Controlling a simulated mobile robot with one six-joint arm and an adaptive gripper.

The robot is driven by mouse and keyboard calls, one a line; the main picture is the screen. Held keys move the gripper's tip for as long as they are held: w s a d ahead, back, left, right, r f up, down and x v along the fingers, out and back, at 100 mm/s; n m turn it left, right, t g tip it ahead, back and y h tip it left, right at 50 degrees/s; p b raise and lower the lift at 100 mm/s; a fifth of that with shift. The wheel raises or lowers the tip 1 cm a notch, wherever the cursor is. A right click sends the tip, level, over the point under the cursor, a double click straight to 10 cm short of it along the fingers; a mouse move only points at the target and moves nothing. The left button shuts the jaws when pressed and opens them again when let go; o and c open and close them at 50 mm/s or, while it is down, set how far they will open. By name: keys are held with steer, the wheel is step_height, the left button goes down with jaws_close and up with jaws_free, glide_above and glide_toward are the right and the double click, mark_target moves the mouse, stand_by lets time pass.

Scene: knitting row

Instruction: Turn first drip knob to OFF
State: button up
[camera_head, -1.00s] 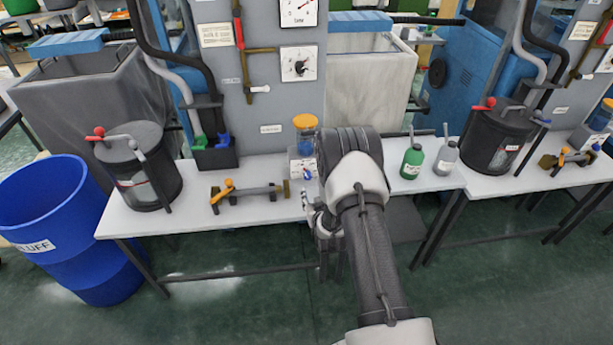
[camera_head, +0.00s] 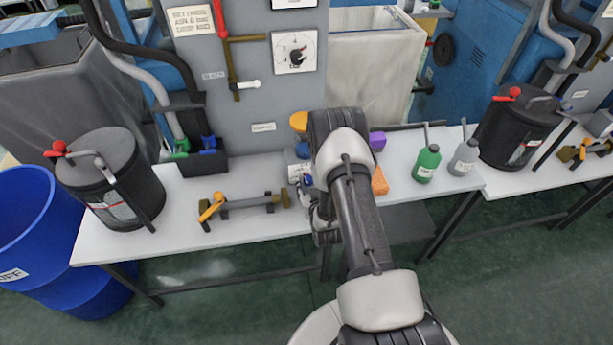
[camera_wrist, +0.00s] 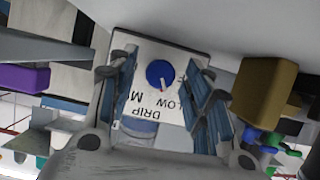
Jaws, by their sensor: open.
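In the wrist view, the drip knob (camera_wrist: 160,73) is a round blue knob with a pale and red pointer mark, on a white plate (camera_wrist: 152,112) reading DRIP and LOW upside down. The pointer mark faces down in the picture, toward the lettering; other lettering is partly covered. My gripper (camera_wrist: 166,88) is open, its ribbed blue-grey fingers on either side of the plate, apart from the knob as far as I can tell. In the head view, my gripper (camera_head: 320,215) is at the bench's front edge, beside the small white drip unit (camera_head: 296,172); my arm partly hides it.
A brass-and-grey fitting (camera_head: 243,203) lies left on the white bench (camera_head: 180,228), near a black canister (camera_head: 118,180). A green bottle (camera_head: 427,163) and grey bottle (camera_head: 464,157) stand right. A purple item (camera_head: 377,140) and orange item (camera_head: 379,182) sit close behind my arm.

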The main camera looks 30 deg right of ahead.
steer(key=shift+w+f, duration=0.1)
steer(key=shift+c, duration=0.5)
steer(key=c, duration=1)
